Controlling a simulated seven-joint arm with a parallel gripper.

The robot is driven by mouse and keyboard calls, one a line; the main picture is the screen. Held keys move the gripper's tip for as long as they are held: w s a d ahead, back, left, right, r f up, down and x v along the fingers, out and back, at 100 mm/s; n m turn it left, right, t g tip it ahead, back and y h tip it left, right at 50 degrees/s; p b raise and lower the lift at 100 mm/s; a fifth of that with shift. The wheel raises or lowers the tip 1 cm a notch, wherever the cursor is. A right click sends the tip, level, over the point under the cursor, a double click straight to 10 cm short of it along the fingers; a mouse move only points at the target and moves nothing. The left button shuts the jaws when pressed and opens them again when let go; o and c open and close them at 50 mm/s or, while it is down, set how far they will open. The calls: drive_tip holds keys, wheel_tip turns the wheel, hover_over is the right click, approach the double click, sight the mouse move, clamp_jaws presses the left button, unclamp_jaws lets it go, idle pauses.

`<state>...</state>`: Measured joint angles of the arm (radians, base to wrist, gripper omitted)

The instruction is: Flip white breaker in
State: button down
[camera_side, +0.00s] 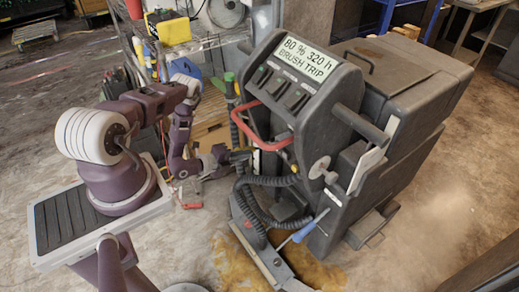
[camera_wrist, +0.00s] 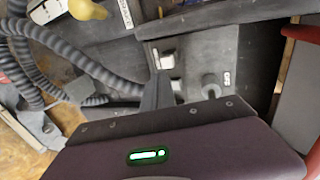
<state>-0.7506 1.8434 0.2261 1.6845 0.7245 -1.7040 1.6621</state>
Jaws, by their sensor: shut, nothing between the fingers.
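In the wrist view, a small white breaker (camera_wrist: 167,60) stands out from a light grey plate on the dark machine. A second pale piece (camera_wrist: 176,85) sits below it, partly hidden by my finger. My gripper (camera_wrist: 160,78) is shut and empty, its fingertips just left of the white breaker; I cannot tell if they touch. In the side view my gripper (camera_side: 246,155) is at the machine's near face, below the red handle (camera_side: 262,128). The breaker cannot be made out clearly there. The floor machine (camera_side: 345,125) shows "80 % 320 h BRUSH TRIP" on its display (camera_side: 305,60).
A grey toggle or knob (camera_wrist: 210,88) stands right of the breaker. Ribbed black hoses (camera_wrist: 75,65) run at the left, with a yellow knob (camera_wrist: 88,10) at the top. A blue-handled tool (camera_side: 300,232) lies low by the machine. Open floor (camera_side: 440,215) lies to the right.

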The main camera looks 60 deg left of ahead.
drive_tip(key=w, duration=0.6)
drive_tip(key=shift+w+f, duration=0.35)
drive_tip(key=shift+f, duration=0.05)
drive_tip(key=shift+w, duration=0.9)
drive_tip(key=f+v, duration=0.1)
drive_tip(key=v, duration=1.3)
drive_tip(key=shift+s, duration=0.2)
